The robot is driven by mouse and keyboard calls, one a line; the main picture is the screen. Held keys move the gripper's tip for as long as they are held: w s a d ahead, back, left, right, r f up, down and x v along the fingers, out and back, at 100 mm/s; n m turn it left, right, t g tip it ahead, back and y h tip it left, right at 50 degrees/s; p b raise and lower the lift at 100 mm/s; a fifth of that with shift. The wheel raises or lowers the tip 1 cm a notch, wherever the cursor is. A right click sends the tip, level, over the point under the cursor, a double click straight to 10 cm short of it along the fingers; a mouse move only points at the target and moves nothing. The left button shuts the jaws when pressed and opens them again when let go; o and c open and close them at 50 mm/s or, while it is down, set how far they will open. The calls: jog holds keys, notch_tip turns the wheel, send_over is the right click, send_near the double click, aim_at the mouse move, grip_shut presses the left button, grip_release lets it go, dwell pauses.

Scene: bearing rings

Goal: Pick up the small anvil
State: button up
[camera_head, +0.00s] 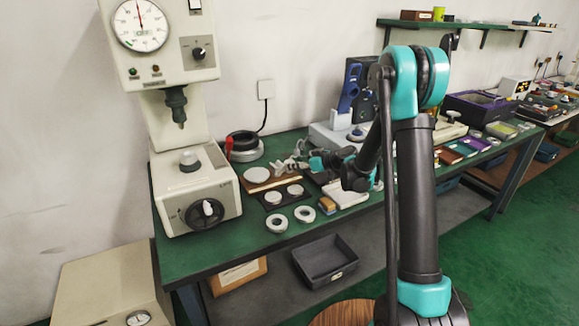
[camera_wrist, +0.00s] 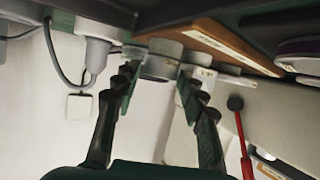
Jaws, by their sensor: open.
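A grey, rounded metal piece (camera_wrist: 160,58) shows between and beyond my fingertips in the wrist view. It may be the small anvil, but I cannot tell for certain. My gripper (camera_wrist: 157,76) is open, with one finger on each side of the view and empty space between them. In the head view, my gripper (camera_head: 288,164) reaches left, low over the back of the green bench. I cannot make out the grey piece there.
A press-like tester (camera_head: 197,190) stands at the bench's left. A wooden board (camera_head: 285,183) lies near my gripper, with pale rings (camera_head: 277,223) in front. A red-handled tool (camera_head: 228,148) stands behind, also visible in the wrist view (camera_wrist: 240,132). A wall outlet (camera_head: 265,89) has a cable.

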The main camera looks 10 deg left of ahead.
jog(key=shift+w+a+f, duration=0.1)
jog(key=shift+a+f, duration=0.05)
jog(key=shift+a, duration=0.1)
grip_shut()
